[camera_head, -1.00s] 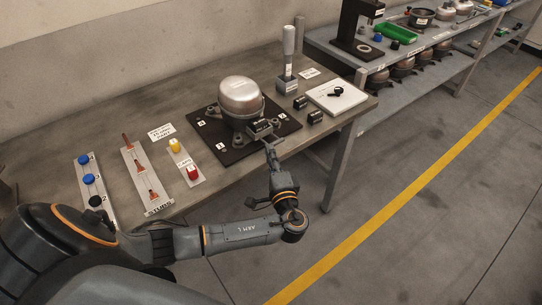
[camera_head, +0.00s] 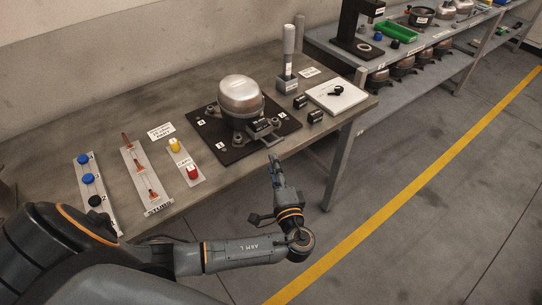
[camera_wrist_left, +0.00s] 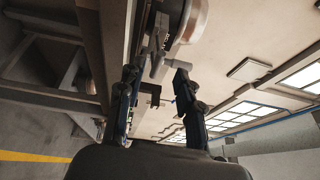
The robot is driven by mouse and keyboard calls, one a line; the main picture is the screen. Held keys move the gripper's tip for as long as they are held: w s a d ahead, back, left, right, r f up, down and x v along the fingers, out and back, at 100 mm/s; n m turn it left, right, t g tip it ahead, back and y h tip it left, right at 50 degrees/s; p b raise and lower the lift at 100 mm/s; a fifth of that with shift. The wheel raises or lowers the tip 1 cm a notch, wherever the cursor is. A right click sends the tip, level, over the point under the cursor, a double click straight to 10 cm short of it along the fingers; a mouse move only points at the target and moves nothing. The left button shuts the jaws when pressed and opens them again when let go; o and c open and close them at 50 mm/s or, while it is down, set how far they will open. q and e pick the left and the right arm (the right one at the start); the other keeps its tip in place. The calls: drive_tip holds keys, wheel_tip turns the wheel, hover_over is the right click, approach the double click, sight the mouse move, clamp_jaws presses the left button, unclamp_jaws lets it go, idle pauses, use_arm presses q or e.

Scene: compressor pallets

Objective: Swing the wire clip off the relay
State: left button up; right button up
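The compressor (camera_head: 240,97) is a silver dome on a dark pallet plate (camera_head: 233,155) on the workbench. The relay (camera_head: 262,127) is a dark box with a pale label on its near right side. A thin wire loop, which looks like the clip (camera_head: 273,141), sticks out below and in front of the relay toward the bench edge. My left gripper (camera_head: 275,160) is just off the bench's front edge, apart from the relay. In the left wrist view its fingers (camera_wrist_left: 156,75) are spread with nothing held between them; the compressor's rounded side shows beyond. My right gripper is out of view.
Small black blocks (camera_head: 316,116) and a white board with a black part (camera_head: 337,95) lie right of the pallet. Trays with caps and stubs (camera_head: 146,180) lie left. The floor before the bench is clear.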

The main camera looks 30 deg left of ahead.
use_arm(q)
drive_tip(key=v, duration=0.6)
drive_tip(key=shift+s+d, duration=0.3)
drive_tip(key=shift+s, duration=0.05)
drive_tip(key=shift+f, duration=0.1)
drive_tip(key=s+a+f+m+g+h, duration=0.1)
drive_tip(key=s+f+g+h, duration=0.15)
drive_tip(key=f, duration=0.85)
drive_tip(key=s+a+f+g+h, duration=0.2)
drive_tip(key=s+f+g, duration=0.15)
drive_tip(key=f, duration=0.65)
drive_tip(key=s+a+f+m+g+h, duration=0.1)
drive_tip(key=s+f+g+h, duration=0.2)
drive_tip(key=f, duration=0.8)
drive_tip(key=s+d+f+n+g+h, duration=0.1)
drive_tip(key=s+f+n+h, duration=0.1)
drive_tip(key=s+f, duration=0.3)
drive_tip(key=s+f+n+g+h, duration=0.1)
drive_tip(key=s+f+n, duration=0.3)
drive_tip(key=s, duration=1)
drive_tip(key=s+d+f+n+g+h, duration=0.1)
drive_tip(key=s+f+n+h, duration=0.1)
drive_tip(key=s+f, duration=0.4)
drive_tip(key=s, duration=0.3)
drive_tip(key=shift+s+d+f+n+h, duration=0.35)
drive_tip(key=shift+s+f+n, duration=0.05)
